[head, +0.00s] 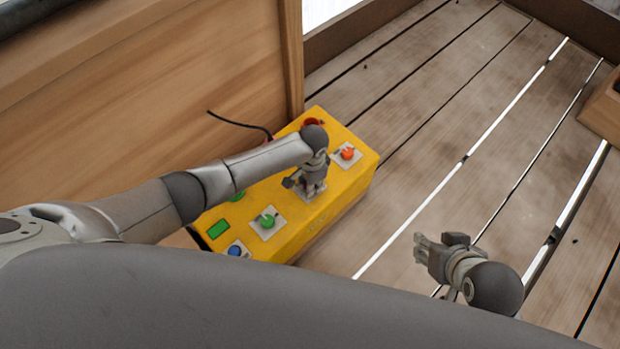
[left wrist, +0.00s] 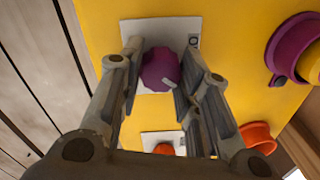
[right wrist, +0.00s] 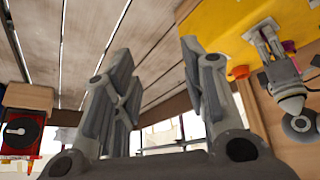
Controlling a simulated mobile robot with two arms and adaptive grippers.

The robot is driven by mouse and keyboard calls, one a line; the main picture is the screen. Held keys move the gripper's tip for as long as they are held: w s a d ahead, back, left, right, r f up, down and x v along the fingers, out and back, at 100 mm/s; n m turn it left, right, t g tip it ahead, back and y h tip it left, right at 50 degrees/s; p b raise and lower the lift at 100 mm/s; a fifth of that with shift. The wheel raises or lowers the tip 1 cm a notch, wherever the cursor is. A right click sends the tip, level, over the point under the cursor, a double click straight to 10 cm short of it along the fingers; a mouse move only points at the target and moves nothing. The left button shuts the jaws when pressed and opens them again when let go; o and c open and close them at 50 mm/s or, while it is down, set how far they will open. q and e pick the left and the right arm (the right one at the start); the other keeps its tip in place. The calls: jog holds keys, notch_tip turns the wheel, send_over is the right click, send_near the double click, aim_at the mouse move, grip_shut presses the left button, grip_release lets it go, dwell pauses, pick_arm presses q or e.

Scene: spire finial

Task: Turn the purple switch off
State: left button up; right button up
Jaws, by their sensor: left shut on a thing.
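The purple switch (left wrist: 160,70) is a round purple knob on a pale square plate, on top of a yellow control box (head: 358,178). My left gripper (head: 312,188) is over the box and hides the purple switch in the head view. In the left wrist view my left gripper (left wrist: 161,62) has its two fingers on either side of the purple knob, shut on it. My right gripper (head: 422,248) is open and empty above the floor, right of the box. Its spread fingers also show in the right wrist view (right wrist: 157,55).
A wooden panel (head: 150,80) stands behind the box. The slatted floor (head: 440,130) to the right is largely clear.

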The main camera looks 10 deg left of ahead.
pick_arm(q)
jog(key=shift+d+r+n+p, duration=0.15)
jog(key=shift+d+n+p, duration=0.1)
jog(key=shift+n+p, duration=1.15)
jog(key=shift+n, duration=0.3)
pick_arm(e)
jog(key=s+d+r+g, duration=0.1)
jog(key=s+r+g, duration=0.1)
jog(key=s, duration=0.2)
pick_arm(q)
jog(key=n+p, duration=0.2)
jog(key=n, duration=0.1)
jog(key=shift+w+n, duration=0.1)
jog(key=shift+n, duration=0.8)
pick_arm(e)
jog(key=s+x, duration=0.2)
jog(key=x, duration=0.8)
jog(key=shift+d+f+g+h, duration=0.3)
jog(key=shift+f+g, duration=0.1)
jog(key=shift+f, duration=0.2)
pick_arm(q)
jog(key=o, duration=1)
jog(key=shift+a, duration=0.1)
